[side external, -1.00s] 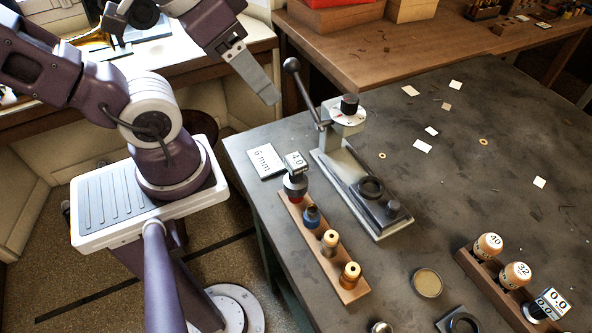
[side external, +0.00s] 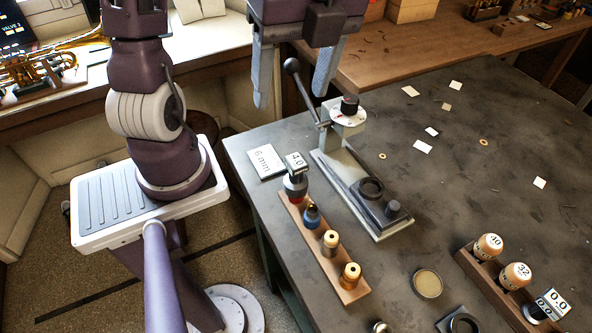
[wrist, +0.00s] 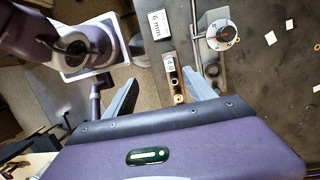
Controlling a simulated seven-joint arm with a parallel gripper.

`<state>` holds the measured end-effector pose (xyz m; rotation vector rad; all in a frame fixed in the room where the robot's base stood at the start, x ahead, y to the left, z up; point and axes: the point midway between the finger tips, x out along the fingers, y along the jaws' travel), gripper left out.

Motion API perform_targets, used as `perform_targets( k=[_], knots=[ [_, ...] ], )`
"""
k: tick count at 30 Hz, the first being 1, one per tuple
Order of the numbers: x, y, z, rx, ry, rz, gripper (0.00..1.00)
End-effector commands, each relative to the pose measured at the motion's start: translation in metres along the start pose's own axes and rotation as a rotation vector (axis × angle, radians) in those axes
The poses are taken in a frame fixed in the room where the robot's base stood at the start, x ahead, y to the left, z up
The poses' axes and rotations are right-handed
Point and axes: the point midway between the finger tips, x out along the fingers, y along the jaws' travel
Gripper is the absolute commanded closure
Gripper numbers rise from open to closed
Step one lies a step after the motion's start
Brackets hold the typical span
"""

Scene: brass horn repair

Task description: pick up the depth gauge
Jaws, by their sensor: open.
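My gripper (side external: 291,99) is open and empty, pointing down above the far left edge of the dark table. A dial with a display reading 4.0 (side external: 295,163) stands upright in the near wooden rack, below and clear of the fingers. In the wrist view its display (wrist: 171,64) lies between the finger lines. Another display piece reading 0.0 (side external: 549,304) sits at the end of the right-hand rack. I cannot tell for sure from looks which of the two is the depth gauge.
A lever press (side external: 338,150) with a raised ball handle stands close right of the near rack (side external: 345,290). A 6 mm card (side external: 266,162) lies left of it. The right-hand rack (side external: 480,268) holds pieces marked 40 and 32.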

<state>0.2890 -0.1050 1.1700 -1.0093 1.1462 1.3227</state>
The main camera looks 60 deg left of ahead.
Motion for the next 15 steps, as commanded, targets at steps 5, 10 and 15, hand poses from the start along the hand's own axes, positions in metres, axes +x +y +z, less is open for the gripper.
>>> perform_targets(
  k=[5,10,15],
  knots=[
    [-0.025,-0.002,0.008,0.155,0.124,-0.059,0.36],
    [-0.012,-0.003,0.011,0.226,0.168,-0.100,0.36],
    [0.049,-0.007,0.000,0.226,0.165,-0.099,0.36]
  ],
)
